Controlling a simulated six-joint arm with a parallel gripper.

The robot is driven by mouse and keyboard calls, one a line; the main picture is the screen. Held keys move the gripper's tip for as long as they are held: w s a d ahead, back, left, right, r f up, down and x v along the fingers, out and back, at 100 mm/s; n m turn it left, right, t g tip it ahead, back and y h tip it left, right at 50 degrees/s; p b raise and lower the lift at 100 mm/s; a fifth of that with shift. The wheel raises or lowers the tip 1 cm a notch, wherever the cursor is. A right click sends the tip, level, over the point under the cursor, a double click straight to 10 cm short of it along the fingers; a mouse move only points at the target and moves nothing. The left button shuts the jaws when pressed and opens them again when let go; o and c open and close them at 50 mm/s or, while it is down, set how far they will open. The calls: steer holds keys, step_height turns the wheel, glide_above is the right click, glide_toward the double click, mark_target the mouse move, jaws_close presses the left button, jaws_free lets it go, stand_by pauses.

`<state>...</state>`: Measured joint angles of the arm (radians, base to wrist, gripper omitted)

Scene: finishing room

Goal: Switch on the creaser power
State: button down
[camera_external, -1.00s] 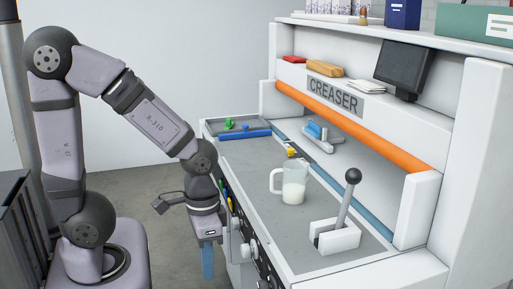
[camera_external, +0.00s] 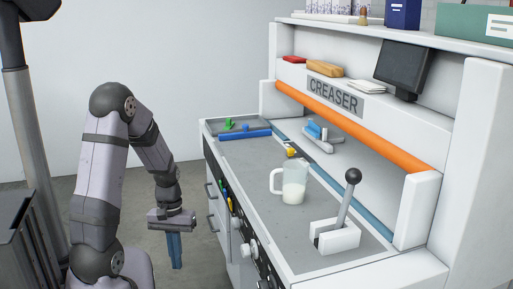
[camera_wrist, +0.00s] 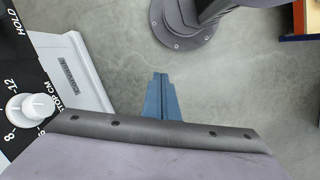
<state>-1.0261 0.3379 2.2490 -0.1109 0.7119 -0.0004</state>
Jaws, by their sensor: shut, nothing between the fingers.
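The creaser (camera_external: 335,96) is a large white machine with a grey worktop and an orange bar, on the right in the external view. Its front panel carries white knobs (camera_external: 246,250) and small coloured parts (camera_external: 227,196); no power switch can be made out. My gripper (camera_external: 175,262) points down in front of the machine's left side, apart from it, with its blue fingers together and empty. In the wrist view the shut fingers (camera_wrist: 161,85) hang over bare floor. A white dial (camera_wrist: 28,107) on a black panel marked HOLD and STOP CM shows at the left there.
Drawers (camera_external: 216,208) with handles face my arm. The floor around my gripper is clear.

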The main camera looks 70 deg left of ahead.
steer(key=w+a+f+n+t+y+b, duration=0.1)
steer(key=a+n+t, duration=0.1)
steer(key=a, duration=0.7)
steer(key=w+a+f+n+t+y+b, duration=0.1)
steer(key=a+n, duration=0.2)
steer(key=a, duration=0.7)
steer(key=w+a+r+t+y, duration=0.1)
steer(key=w+a+r+y, duration=0.1)
steer(key=a+r, duration=0.4)
steer(key=w+a+r+m+t+y, duration=0.1)
steer(key=w+a+r+t+y, duration=0.1)
steer(key=w+a+r, duration=0.3)
steer(key=a+r+y, duration=0.1)
steer(key=a, duration=0.2)
steer(key=shift+w, duration=0.25)
steer(key=p, duration=0.5)
glide_toward(222, 186)
steer(key=w+a+f, duration=0.1)
steer(key=a+f, duration=0.3)
steer(key=f, duration=0.1)
steer(key=shift+f, duration=0.15)
steer(key=shift+w, duration=0.15)
